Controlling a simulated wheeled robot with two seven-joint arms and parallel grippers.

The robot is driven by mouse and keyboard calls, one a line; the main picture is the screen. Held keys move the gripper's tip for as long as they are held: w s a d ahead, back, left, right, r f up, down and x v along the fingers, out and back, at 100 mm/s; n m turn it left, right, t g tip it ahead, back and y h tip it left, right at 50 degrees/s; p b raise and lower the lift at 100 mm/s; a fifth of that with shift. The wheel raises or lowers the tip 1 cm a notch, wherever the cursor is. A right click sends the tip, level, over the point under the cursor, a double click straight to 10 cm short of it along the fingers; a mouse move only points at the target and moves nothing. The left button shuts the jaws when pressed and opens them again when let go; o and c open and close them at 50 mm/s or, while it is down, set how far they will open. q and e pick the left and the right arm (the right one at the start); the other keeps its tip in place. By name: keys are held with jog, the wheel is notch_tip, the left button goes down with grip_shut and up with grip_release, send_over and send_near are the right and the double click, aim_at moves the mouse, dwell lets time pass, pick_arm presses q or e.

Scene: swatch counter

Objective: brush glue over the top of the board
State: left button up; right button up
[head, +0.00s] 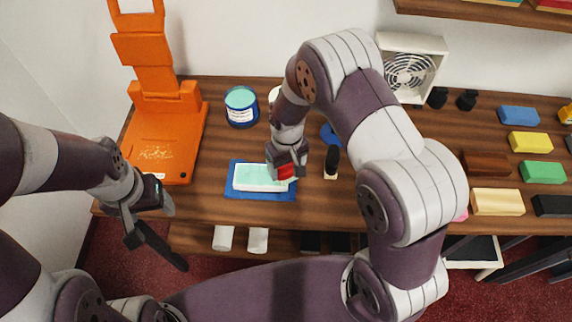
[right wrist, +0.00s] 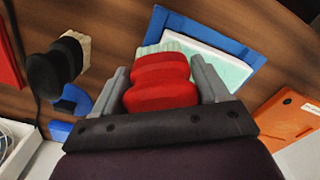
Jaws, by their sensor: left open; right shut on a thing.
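The board (head: 243,184) lies on a blue mat (head: 232,192) near the counter's front edge. Its top is pale green with white along the edges, and it also shows in the right wrist view (right wrist: 222,60). My right gripper (head: 284,163) is shut on a red-handled brush (right wrist: 162,85), over the board's right end. The brush's pale bristles (right wrist: 172,43) are at the board; I cannot tell if they touch. My left gripper (head: 152,222) is open and empty, in front of the counter at left. A blue can (head: 241,110) with pale teal on top stands behind the board.
A black-handled brush (head: 332,160) stands right of the board, also in the right wrist view (right wrist: 52,72). An orange device (head: 155,150) stands at left. Coloured blocks (head: 497,202) cover the right side. A white fan (head: 410,70) stands at the wall.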

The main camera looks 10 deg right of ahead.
jog(key=r, duration=0.1)
jog(key=r+p, duration=0.1)
jog(key=shift+d+r+p, duration=0.3)
jog(key=shift+d+r, duration=0.05)
jog(key=shift+a+r+p, duration=0.2)
jog(key=shift+r+p, duration=0.25)
jog(key=shift+r, duration=0.1)
jog(key=shift+a+r+p, duration=0.15)
jog(key=shift+r+p, duration=0.3)
jog(key=shift+r, duration=0.05)
jog(key=shift+d+r+p, duration=0.2)
jog(key=shift+r+p, duration=0.7)
jog(key=shift+r, duration=0.2)
jog(key=shift+r+p, duration=0.3)
jog(key=shift+r, duration=0.05)
jog(key=shift+a+r, duration=0.1)
jog(key=shift+r, duration=0.15)
jog(key=shift+s, duration=0.1)
